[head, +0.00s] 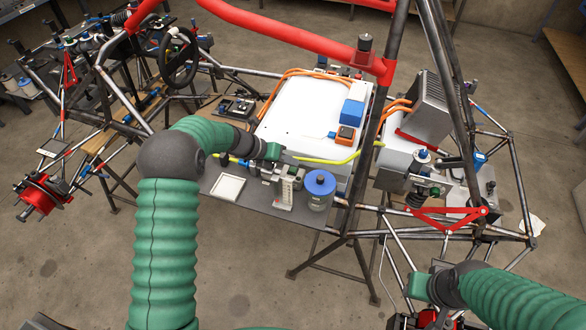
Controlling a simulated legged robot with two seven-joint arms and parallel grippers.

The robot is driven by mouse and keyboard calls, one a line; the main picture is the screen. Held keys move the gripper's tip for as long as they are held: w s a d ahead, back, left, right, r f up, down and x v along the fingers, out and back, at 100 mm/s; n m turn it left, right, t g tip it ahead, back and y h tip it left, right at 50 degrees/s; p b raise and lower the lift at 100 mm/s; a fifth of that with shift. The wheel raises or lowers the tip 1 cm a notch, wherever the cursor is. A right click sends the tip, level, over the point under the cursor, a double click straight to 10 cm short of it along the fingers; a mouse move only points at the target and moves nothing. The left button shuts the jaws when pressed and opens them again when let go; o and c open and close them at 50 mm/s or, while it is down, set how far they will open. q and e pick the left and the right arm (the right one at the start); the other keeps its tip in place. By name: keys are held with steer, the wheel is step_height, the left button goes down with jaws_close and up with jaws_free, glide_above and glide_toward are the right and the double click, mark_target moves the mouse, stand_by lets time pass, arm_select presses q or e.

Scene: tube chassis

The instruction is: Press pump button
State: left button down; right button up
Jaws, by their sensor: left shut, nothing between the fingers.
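I cannot single out a pump button for certain. A pale, upright block-shaped device (286,190) stands on the grey shelf (232,205) at the side of the tube chassis. A grey canister with a blue top (320,186) stands to its right. My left gripper (284,157) reaches in from the left and is just above and behind the pale device, near the white battery box (297,128). It is shut and empty; its tips are small, and I cannot tell if they touch anything. My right gripper (416,286) is at the lower right, its fingers unclear.
A red tube (290,35) and dark upright tubes cross the chassis. Yellow and orange cables run around the battery box. A finned grey box (430,105) stands to the right.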

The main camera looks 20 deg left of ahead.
mark_target(290, 170)
arm_select(q)
step_height(290, 170, up, 5)
steer(key=p, duration=0.3)
stand_by(0.4)
